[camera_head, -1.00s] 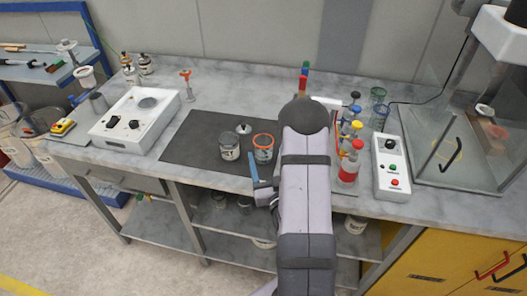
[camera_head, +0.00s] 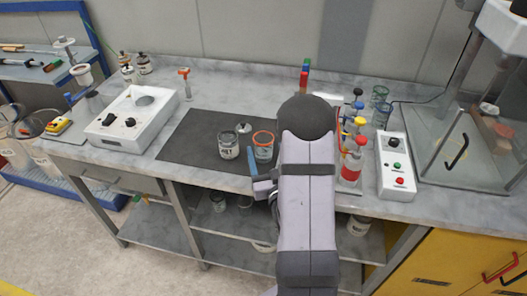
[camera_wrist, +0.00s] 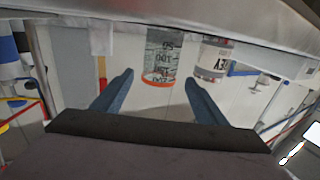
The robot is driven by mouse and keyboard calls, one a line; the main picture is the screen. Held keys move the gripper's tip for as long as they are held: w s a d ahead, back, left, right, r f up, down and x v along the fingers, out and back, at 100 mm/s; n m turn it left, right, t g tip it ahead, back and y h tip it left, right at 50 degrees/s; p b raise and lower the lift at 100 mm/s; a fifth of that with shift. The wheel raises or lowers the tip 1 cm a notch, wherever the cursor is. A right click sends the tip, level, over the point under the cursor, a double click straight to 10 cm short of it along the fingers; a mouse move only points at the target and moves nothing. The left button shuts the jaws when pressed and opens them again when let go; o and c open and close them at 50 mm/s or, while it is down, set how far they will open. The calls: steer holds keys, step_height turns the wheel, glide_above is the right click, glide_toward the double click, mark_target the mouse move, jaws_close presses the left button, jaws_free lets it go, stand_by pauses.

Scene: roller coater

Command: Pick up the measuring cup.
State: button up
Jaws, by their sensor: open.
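The measuring cup (camera_head: 263,153) is a clear cup with an orange rim and dark graduation marks. It stands on the dark mat (camera_head: 190,140) on the bench, just right of a labelled grey jar (camera_head: 228,149). In the wrist view the cup (camera_wrist: 162,58) appears upside down, its orange rim towards me. My gripper (camera_head: 254,172) is open and empty, in front of the cup in the head view. In the wrist view its two blue fingers (camera_wrist: 158,78) are spread to either side of the cup's rim, and the cup looks beyond their tips. Contact is not visible.
The jar also shows right of the cup in the wrist view (camera_wrist: 213,57). A small metal-coloured item (camera_head: 244,128) lies behind the cup. Colour-capped bottles (camera_head: 350,165) and a control box (camera_head: 395,168) stand to the right. The mat's left part is clear.

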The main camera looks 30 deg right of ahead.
mark_target(265, 147)
steer(key=shift+p+x, duration=0.7)
steer(key=shift+x, duration=1.85)
steer(key=c, duration=1.2)
